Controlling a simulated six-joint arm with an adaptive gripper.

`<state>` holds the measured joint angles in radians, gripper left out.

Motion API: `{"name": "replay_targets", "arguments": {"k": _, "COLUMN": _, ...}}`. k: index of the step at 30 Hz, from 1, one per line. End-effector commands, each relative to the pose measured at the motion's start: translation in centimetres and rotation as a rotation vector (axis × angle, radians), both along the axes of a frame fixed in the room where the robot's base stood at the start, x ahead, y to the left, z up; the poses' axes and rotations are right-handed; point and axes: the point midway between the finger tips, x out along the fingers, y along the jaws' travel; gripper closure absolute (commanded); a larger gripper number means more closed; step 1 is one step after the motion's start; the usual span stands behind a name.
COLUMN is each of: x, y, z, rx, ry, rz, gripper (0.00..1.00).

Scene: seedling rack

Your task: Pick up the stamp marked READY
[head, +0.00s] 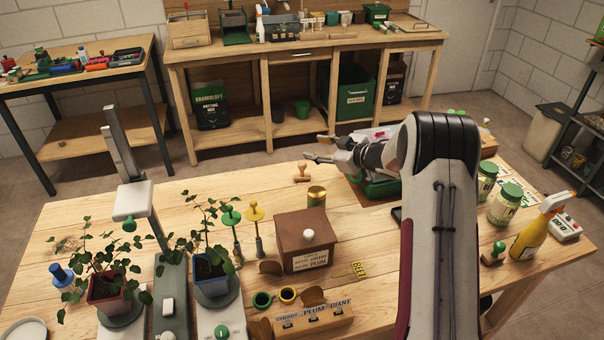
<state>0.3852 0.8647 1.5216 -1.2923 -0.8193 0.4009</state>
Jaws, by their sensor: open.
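No stamp with a readable READY mark shows; any lettering is too small to read. A wooden-handled stamp (302,173) stands upright on the near wooden table (270,190), toward its far edge. A green-knobbed stamp (494,254) stands on the right part of the table, beside a yellow spray bottle. My gripper (318,148) points left above the far side of the table. Its two fingers are apart with nothing between them. In the picture it is just above and right of the wooden-handled stamp, not touching it. My arm hides part of the table.
Potted plants (110,285) on scales fill the left. A green object (380,188) lies below my wrist. Jars (505,203) and the spray bottle (530,238) stand right.

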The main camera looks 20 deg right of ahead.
Motion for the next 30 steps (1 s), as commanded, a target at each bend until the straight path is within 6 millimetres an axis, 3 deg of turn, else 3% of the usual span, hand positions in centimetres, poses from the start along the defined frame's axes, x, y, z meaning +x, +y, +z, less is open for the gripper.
{"name": "replay_targets", "arguments": {"k": 16, "x": 0.0, "y": 0.1, "z": -0.9, "rx": 0.003, "ry": 0.002, "rz": 0.004, "gripper": 0.60}}
{"name": "replay_targets", "arguments": {"k": 30, "x": 0.0, "y": 0.1, "z": -6.5, "rx": 0.004, "ry": 0.002, "rz": 0.004, "gripper": 0.60}}
